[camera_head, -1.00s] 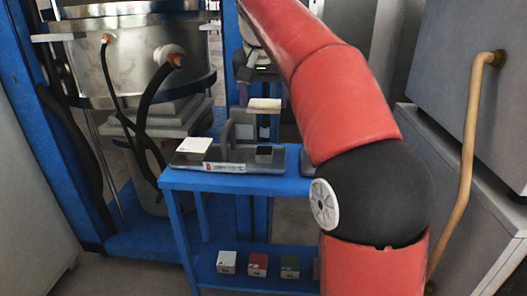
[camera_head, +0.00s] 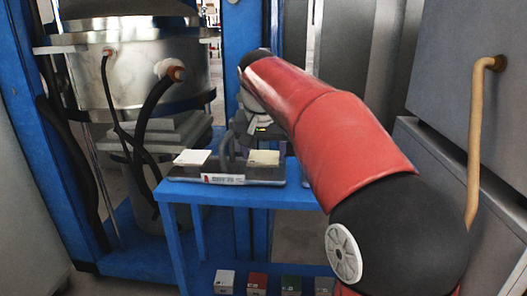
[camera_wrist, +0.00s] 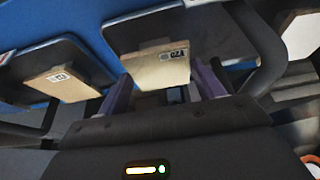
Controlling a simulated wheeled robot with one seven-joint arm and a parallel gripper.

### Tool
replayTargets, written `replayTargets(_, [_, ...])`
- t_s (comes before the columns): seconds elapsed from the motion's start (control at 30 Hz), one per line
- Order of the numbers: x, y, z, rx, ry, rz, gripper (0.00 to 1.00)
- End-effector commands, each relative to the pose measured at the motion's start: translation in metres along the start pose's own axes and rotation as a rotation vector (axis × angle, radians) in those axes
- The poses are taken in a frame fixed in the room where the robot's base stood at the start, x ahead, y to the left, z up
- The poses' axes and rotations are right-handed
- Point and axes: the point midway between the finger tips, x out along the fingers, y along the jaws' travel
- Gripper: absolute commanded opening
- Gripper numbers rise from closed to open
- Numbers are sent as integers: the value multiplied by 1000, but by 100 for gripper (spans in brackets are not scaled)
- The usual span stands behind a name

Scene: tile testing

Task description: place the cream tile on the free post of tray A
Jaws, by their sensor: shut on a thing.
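The cream tile (camera_head: 263,158) is low over the right post of tray A (camera_head: 222,179), left of my arm. In the wrist view the cream tile (camera_wrist: 158,66) sits between the two purple fingers of my gripper (camera_wrist: 163,88), which is shut on it. I cannot tell whether the tile touches the post, because the tile hides the post. A whiter tile (camera_head: 190,157) lies on the left post of tray A. It also shows at the right edge of the wrist view (camera_wrist: 302,36).
Tray A's upright handle (camera_head: 226,145) stands between the two tiles. Another tan tile (camera_wrist: 62,84) lies on a neighbouring dark tray at the wrist view's left. The blue table (camera_head: 182,192) has small boxes on its lower shelf. A metal vessel (camera_head: 140,70) stands behind left.

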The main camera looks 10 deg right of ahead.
Motion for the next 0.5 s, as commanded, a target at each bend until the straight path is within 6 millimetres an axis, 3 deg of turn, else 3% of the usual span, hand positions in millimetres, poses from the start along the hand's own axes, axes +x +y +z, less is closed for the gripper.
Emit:
replayTargets(0.07, [3,0,1,0,0,0,43])
replayTargets(0.1, [3,0,1,0,-1,0,70])
replayTargets(0.23, [2,0,1,0,-1,0,87])
replayTargets(0.5, [2,0,1,0,-1,0,89])
